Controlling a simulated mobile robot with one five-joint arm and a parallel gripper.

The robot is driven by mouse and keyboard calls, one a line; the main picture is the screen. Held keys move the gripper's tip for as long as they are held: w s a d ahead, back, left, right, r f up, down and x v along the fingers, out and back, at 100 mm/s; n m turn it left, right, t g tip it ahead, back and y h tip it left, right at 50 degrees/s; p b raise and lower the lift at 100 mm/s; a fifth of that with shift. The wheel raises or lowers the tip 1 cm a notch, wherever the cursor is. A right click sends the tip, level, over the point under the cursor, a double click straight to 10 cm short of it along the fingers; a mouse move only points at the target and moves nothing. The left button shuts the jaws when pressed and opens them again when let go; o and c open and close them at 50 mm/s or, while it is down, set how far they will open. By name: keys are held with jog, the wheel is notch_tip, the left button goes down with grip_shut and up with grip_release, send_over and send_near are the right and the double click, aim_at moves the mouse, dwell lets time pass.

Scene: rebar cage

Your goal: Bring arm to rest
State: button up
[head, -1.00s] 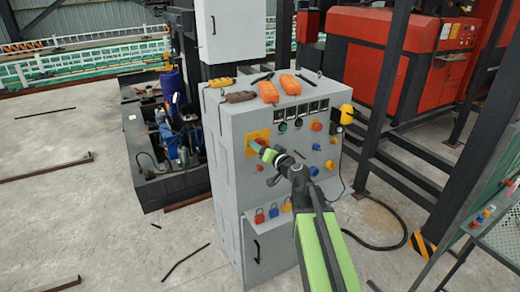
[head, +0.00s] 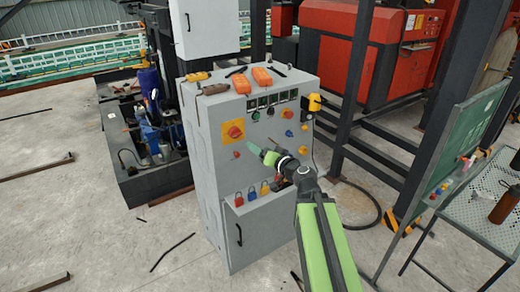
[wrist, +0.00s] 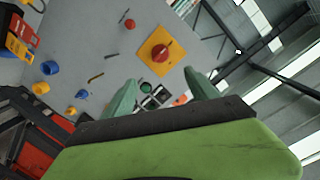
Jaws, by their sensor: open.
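My gripper (head: 260,153) is in front of the grey control cabinet (head: 222,178), to the lower right of a red rotary knob (head: 236,132) on a yellow plate. In the wrist view its two pale green fingers (wrist: 160,92) are spread apart with nothing between them. The knob also shows there, beyond the fingers (wrist: 161,52), clear of them. My arm reaches up from the bottom of the head view and is stretched toward the cabinet.
Several padlocks (head: 251,194) hang low on the cabinet. Orange handsets (head: 240,83) lie on top. A yellow item (head: 314,102) sticks out at the cabinet's right side. A green board (head: 461,142) and mesh table (head: 480,212) stand at right.

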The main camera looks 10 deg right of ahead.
jog(key=shift+a, duration=0.1)
jog(key=s+a+f+n+g+y, duration=0.1)
jog(key=a+f+n+g+y, duration=0.15)
jog(key=a, duration=0.75)
jog(key=s+a+f+n+g+h, duration=0.1)
jog(key=s+a+f+n+g, duration=0.35)
jog(key=f, duration=0.35)
jog(key=s+d+f+m+g+h, duration=0.2)
jog(key=s+d+f+g+h, duration=0.1)
jog(key=s, duration=0.5)
jog(key=s+d+f+m+g+h, duration=0.2)
jog(key=s+d+f+g+h, duration=0.2)
jog(key=s+d+f, duration=0.3)
jog(key=shift+s+d+g, duration=0.35)
jog(key=shift+s+g, duration=0.1)
jog(key=shift+g, duration=0.35)
jog(key=shift+a, duration=0.1)
